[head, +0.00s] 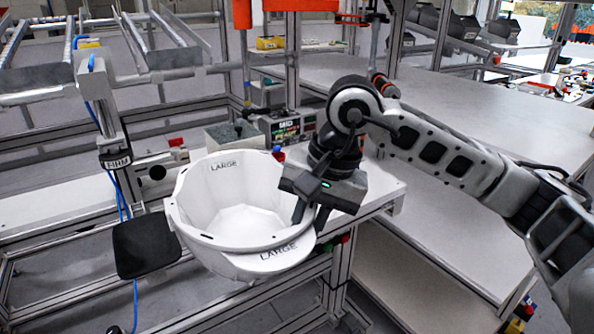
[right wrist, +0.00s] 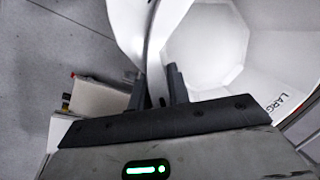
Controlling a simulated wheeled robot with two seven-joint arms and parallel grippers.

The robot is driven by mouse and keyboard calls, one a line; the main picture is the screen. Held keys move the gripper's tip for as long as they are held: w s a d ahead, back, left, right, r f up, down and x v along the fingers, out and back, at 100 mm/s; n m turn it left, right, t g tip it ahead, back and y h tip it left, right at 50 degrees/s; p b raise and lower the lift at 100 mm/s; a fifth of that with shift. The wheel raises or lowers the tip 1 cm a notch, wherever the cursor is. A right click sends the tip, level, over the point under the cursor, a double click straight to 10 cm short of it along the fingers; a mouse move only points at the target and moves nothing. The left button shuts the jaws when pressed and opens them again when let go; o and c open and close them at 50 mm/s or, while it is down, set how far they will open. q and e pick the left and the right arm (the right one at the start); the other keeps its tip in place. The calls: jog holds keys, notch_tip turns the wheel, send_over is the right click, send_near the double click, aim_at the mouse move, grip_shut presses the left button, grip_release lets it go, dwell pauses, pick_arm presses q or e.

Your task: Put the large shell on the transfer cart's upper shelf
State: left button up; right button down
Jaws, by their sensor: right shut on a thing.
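The large shell (head: 245,205) is a white, open bowl marked LARGE inside and on its front brim. It sits mouth up at the front edge of a white bench, partly overhanging it. I cannot tell whether it touches the bench. My right gripper (head: 308,212) is shut on the shell's right rim. In the right wrist view, the fingers (right wrist: 160,88) pinch the rim of the shell (right wrist: 205,50). My left gripper is not in view. I cannot tell for certain which surface is the transfer cart's upper shelf; a bare white surface (head: 450,135) lies at the right, behind my right arm.
A lower white shelf (head: 400,285) lies under the right-hand surface. A grey block (head: 232,135) and a device with a display (head: 288,128) stand behind the shell. A post with a black pad (head: 147,247) is close on its left. The right-hand surface has wide free room.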

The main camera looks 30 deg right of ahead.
jog(key=s+d+r+m+t+h+b, duration=0.1)
jog(key=d+r+m+h+b, duration=0.3)
jog(key=r+m, duration=0.7)
jog(key=w+d+f, duration=0.3)
jog(key=w+f, duration=0.3)
jog(key=w+d+f+m+y, duration=0.1)
jog(key=w+d+f, duration=0.2)
jog(key=w+f, duration=0.3)
jog(key=shift+x, duration=0.8)
jog(key=shift+f, duration=0.2)
jog(key=c, duration=1.3)
grip_release()
jog(key=shift+r, duration=0.1)
